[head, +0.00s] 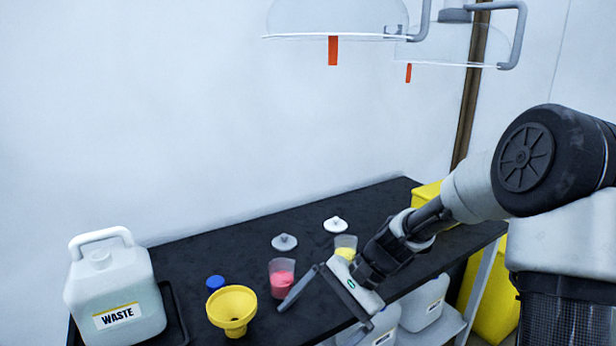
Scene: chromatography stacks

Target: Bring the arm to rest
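My arm reaches in from the right, and my gripper (318,326) hangs low over the front edge of the black bench (230,255). Its two fingers are spread wide, with nothing visible between them. The left finger is close to a beaker with pink contents (282,280) in the picture; I cannot tell whether they touch. A beaker with yellow contents (346,243) stands behind the gripper and is partly hidden by it.
A white WASTE jug (112,285) stands in a dark tray at left. A yellow funnel (231,308), blue cap (215,282) and two pale lids (285,242) (335,224) are on the bench. White jugs (425,303) and yellow bins (488,300) are below. Clear domes (338,18) hang above.

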